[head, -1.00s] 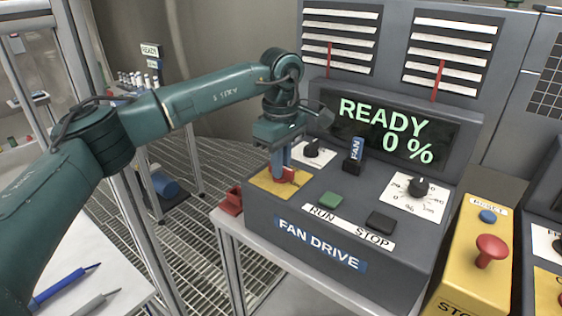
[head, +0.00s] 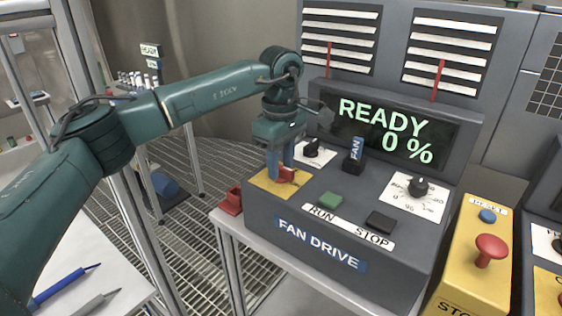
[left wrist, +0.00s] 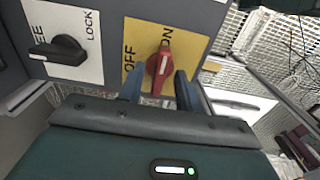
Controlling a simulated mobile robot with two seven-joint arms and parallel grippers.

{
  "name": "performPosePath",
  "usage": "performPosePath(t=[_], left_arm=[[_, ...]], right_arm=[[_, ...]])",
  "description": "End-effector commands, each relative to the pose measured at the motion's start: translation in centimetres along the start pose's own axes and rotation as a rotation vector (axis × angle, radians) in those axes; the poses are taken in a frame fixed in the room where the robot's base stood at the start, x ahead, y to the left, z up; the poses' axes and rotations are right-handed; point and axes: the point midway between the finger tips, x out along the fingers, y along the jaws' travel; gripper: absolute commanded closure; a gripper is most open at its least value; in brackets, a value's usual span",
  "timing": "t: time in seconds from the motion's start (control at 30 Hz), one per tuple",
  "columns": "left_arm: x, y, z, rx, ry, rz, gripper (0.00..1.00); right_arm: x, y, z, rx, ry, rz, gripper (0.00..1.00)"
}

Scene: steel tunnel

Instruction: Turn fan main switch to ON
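The fan main switch is a red rotary knob (left wrist: 160,68) on a yellow plate (left wrist: 192,42) marked OFF and ON. In the left wrist view its white-lined handle points up, close to the ON label. The knob also shows in the head view (head: 289,176), partly hidden by my fingers, at the left of the fan drive console (head: 335,222). My left gripper (head: 281,168) is over the knob, its blue fingers apart, one on each side. The left wrist view shows gaps between fingers and knob (left wrist: 160,88). My right gripper is out of view.
The display (head: 390,135) reads READY 0 %. Close by are a black FREE/LOCK knob (left wrist: 58,50), a FAN lever (head: 354,155), a green RUN button (head: 330,200) and a black STOP button (head: 381,222). A red padlock-like object (head: 232,201) sits left of the console.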

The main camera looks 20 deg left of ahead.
Motion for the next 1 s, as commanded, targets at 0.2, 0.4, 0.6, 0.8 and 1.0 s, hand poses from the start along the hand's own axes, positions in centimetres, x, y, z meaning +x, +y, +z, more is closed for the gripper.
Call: performPosePath(t=[0.2, 0.4, 0.6, 0.8, 1.0], left_arm=[[-3.3, 0.1, 0.1, 0.000, 0.000, 0.006, 0.65], [-7.9, 0.1, 0.1, 0.000, 0.000, 0.006, 0.65], [-11.5, 0.1, 0.1, 0.001, -0.001, 0.004, 0.65], [-12.9, 0.0, 0.1, 0.001, -0.001, 0.002, 0.65], [-13.0, 0.0, 0.0, 0.001, -0.001, 0.001, 0.65]], right_arm=[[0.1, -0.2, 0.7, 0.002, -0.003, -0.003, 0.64], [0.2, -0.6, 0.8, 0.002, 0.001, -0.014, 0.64], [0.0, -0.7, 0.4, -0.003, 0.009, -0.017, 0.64], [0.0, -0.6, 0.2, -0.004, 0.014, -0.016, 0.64], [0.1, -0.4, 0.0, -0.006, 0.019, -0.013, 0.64]])
